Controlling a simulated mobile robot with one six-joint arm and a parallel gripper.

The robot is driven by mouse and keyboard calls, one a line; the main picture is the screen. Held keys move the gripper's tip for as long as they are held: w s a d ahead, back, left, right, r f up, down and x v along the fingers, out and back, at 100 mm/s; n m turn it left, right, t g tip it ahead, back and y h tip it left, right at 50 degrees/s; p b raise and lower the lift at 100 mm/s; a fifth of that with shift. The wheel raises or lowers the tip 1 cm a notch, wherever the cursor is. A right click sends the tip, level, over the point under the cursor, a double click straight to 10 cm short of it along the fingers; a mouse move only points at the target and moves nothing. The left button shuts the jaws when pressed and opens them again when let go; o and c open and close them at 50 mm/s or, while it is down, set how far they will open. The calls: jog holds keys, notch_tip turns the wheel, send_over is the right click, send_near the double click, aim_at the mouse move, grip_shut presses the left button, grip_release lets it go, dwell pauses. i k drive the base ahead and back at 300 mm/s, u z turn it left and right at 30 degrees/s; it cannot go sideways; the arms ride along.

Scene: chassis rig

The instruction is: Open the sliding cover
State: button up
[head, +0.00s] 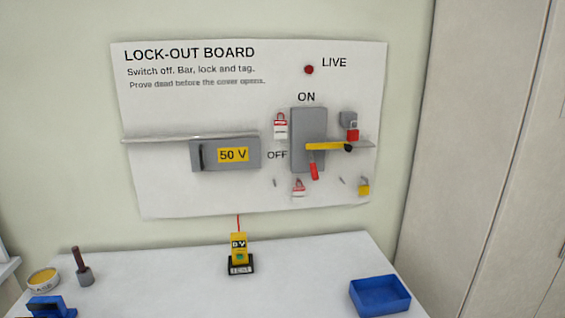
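The sliding cover (222,160) is a grey panel on the lock-out board (165,190), with a yellow "50 V" label (233,155) and a dark upright handle (201,157) at its left end. It sits just under a thin horizontal rail (160,139) that runs on to its left. What lies behind the cover is hidden, so it appears shut. My gripper is not in view.
Right of the cover, a grey switch box (308,122) has a yellow bar (325,146) across it and a red piece (314,171) below. Padlocks and tags hang nearby. The LIVE lamp (309,69) is dark red. A yellow tester (239,247) and blue tray (380,296) stand on the table.

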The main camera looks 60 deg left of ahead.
aim_at(234, 153)
jog(key=k, duration=1.5)
jog(key=u, duration=2.1)
jog(key=i, duration=1.65)
jog(key=u, duration=0.05)
